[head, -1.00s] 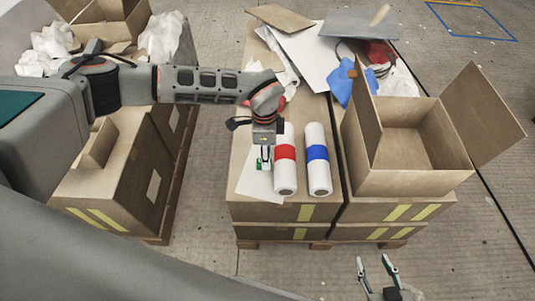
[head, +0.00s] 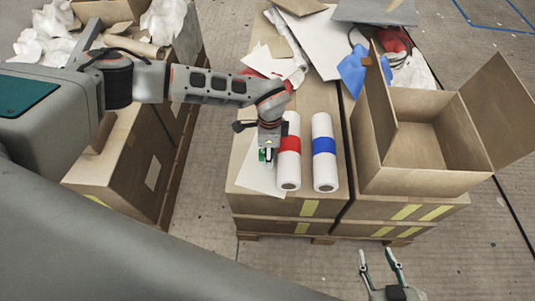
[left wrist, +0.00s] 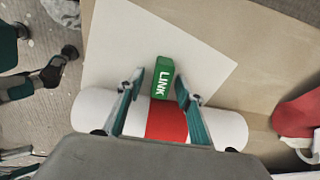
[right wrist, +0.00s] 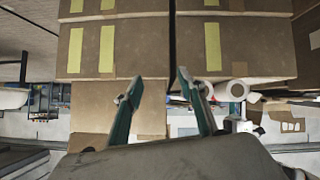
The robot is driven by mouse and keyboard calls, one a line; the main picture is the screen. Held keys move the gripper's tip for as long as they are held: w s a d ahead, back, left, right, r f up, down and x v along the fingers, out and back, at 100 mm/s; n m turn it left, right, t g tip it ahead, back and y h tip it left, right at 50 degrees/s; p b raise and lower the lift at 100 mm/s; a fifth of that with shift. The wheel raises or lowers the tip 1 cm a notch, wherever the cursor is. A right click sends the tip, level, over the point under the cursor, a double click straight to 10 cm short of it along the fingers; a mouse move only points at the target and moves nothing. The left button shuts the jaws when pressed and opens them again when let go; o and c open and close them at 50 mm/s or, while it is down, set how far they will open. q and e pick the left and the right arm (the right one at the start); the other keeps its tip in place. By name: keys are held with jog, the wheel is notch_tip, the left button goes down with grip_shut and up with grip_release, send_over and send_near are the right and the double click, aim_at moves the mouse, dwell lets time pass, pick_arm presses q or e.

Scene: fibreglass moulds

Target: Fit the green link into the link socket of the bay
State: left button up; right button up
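The green link (left wrist: 163,78), a small block marked LINK, lies on a white sheet (left wrist: 115,50) beside a white roll with a red band. In the head view the link (head: 263,155) is mostly covered by my left gripper (head: 268,158). In the left wrist view my left gripper (left wrist: 160,80) is open, its fingers on either side of the link, with a gap showing on the left and a narrower one on the right. My right gripper (head: 378,252) is open and empty in front of the boxes. I cannot make out the bay or its link socket.
An open carton (head: 425,175) is on the right of the box stack. Sheets, a blue cloth (head: 381,72) and wrapping lie at the back.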

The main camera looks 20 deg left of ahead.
pick_arm(q)
jog(key=shift+r, duration=0.2)
grip_shut()
pick_arm(e)
jog(key=shift+s+f, duration=0.2)
jog(key=shift+s, duration=0.1)
pick_arm(q)
jog(key=shift+r, duration=0.25)
jog(key=r+p, duration=0.1)
jog(key=r, duration=0.4)
jog(key=shift+w+p, duration=0.2)
jog(key=shift+p, duration=0.2)
notch_tip(320, 180, up, 15)
jog(key=p, duration=0.3)
jog(key=shift+s+f, duration=0.2)
pick_arm(e)
jog(key=shift+s+d+r, duration=0.15)
jog(key=shift+d+r, duration=0.05)
jog(key=shift+r, duration=0.8)
